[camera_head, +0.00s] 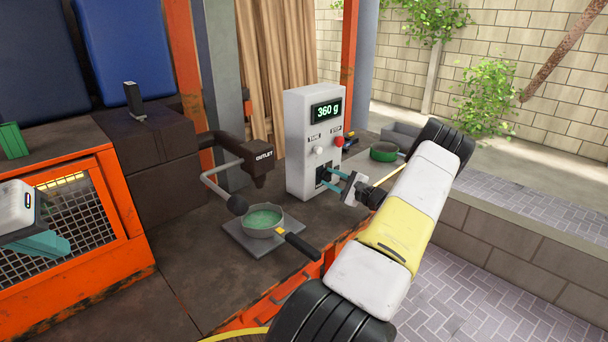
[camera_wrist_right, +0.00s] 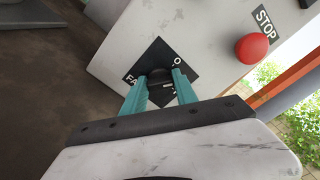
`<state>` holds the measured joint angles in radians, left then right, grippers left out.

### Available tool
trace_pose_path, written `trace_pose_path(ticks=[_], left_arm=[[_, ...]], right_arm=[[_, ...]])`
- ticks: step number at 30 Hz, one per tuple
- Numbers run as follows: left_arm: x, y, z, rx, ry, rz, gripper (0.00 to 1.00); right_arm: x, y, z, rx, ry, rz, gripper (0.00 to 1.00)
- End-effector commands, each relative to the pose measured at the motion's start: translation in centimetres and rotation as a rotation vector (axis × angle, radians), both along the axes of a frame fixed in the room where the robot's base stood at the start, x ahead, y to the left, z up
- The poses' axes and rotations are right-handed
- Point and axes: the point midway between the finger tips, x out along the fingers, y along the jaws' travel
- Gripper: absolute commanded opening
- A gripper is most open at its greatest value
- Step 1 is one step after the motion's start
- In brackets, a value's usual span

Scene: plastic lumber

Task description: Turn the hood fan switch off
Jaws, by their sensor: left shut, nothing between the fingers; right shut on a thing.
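The white control box (camera_head: 304,105) stands on the dark bench. Low on its front is a black plate lettered "FA…" with an "O" mark, seen as a diamond in the right wrist view (camera_wrist_right: 157,50), with a dark fan switch (camera_wrist_right: 157,76). My right gripper (camera_head: 326,178) reaches it from the right, and its teal fingers (camera_wrist_right: 160,82) are shut on the switch from both sides. The fingers partly cover the lettering and the switch's lower part, so its exact setting is hard to read. My left gripper (camera_head: 48,245) is shut and empty at the left edge, in front of the orange mesh cabinet.
The box has a "360 g" display (camera_head: 327,111), a white TARE button (camera_head: 319,150) and a red STOP button (camera_head: 339,141). A pan of green pellets (camera_head: 262,222) sits on a plate (camera_head: 243,240) below the OUTLET nozzle (camera_head: 262,160). A green-filled bowl (camera_head: 384,153) stands behind.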

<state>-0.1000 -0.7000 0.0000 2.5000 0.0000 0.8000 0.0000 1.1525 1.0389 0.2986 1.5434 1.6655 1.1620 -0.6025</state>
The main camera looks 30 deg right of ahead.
Motion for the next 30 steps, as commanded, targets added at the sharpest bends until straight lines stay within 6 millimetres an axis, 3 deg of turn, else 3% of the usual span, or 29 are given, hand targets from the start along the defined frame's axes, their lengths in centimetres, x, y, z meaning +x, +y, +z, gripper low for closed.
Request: trace_pose_path(ticks=[15,30], left_arm=[[0.0,0.0,0.0,0.0,0.0,0.0,0.0],[0.0,0.0,0.0,0.0,0.0,0.0,0.0]], right_arm=[[-0.09,0.06,-0.2,-0.419,-0.121,0.0,0.0],[-0.11,0.08,-0.3,-0.58,-0.167,0.001,0.0]])
